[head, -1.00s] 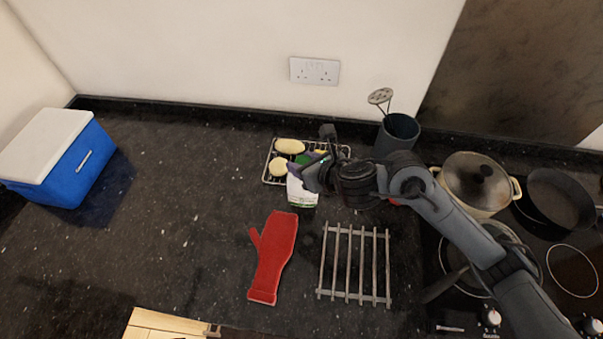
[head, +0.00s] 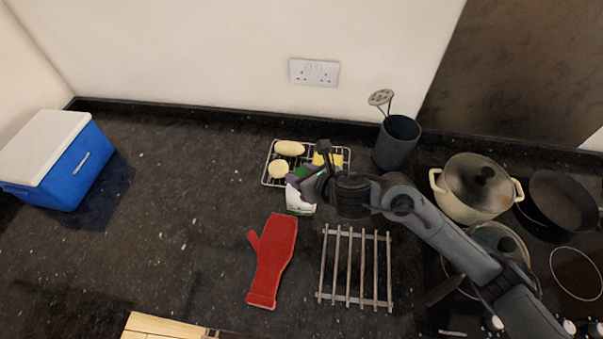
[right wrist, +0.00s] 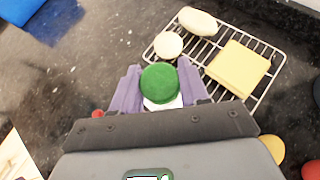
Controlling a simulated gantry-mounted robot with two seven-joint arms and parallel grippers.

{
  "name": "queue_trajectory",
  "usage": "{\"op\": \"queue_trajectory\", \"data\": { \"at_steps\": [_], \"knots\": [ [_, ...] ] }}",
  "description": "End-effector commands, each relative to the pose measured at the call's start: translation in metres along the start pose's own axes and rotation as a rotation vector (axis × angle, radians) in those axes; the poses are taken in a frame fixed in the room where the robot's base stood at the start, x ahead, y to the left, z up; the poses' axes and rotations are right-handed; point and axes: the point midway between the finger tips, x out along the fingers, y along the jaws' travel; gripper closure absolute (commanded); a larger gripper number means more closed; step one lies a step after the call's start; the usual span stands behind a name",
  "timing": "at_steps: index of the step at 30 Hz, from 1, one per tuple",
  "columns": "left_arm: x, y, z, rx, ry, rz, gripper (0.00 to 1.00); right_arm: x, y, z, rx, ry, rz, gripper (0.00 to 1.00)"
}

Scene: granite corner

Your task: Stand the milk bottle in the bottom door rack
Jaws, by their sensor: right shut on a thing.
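The milk bottle (head: 298,203) is white with a green cap and shows partly behind my right gripper (head: 302,180) in the head view. In the right wrist view its green cap (right wrist: 160,84) sits between the purple fingers of the gripper (right wrist: 158,92), which is shut on the bottle. The bottle is in front of the wire cooling rack and looks slightly tilted in the head view. I cannot tell whether its base touches the counter. My left gripper is not in view. No door rack shows in these frames.
A wire rack (head: 266,179) holds pale food and a yellow block (right wrist: 238,69). A red mitt (head: 272,260) and a slatted metal trivet (head: 350,265) lie in front. A utensil pot (head: 397,143) and a lidded pot (head: 474,190) stand right. A blue cooler (head: 62,168) stands left; counter between is clear.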

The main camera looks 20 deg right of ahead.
Motion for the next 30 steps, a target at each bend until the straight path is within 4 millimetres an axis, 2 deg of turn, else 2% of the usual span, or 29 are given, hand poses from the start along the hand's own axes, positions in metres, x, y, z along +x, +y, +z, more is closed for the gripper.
{"op": "queue_trajectory", "data": {
  "at_steps": [1,6,19,23,30],
  "knots": [
    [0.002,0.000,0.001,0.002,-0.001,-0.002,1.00,0.001,0.000,-0.002,-0.001,0.000,0.000,0.54],
    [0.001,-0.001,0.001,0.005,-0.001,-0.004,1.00,0.001,0.000,-0.001,0.000,0.000,0.000,0.30],
    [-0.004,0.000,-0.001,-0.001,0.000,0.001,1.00,-0.005,0.000,0.003,-0.001,0.000,0.000,0.30],
    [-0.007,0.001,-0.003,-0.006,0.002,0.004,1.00,-0.022,0.000,0.003,-0.003,-0.002,0.000,0.30],
    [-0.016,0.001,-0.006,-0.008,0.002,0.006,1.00,-0.068,0.000,0.004,-0.005,-0.002,-0.001,0.30]
  ]
}}
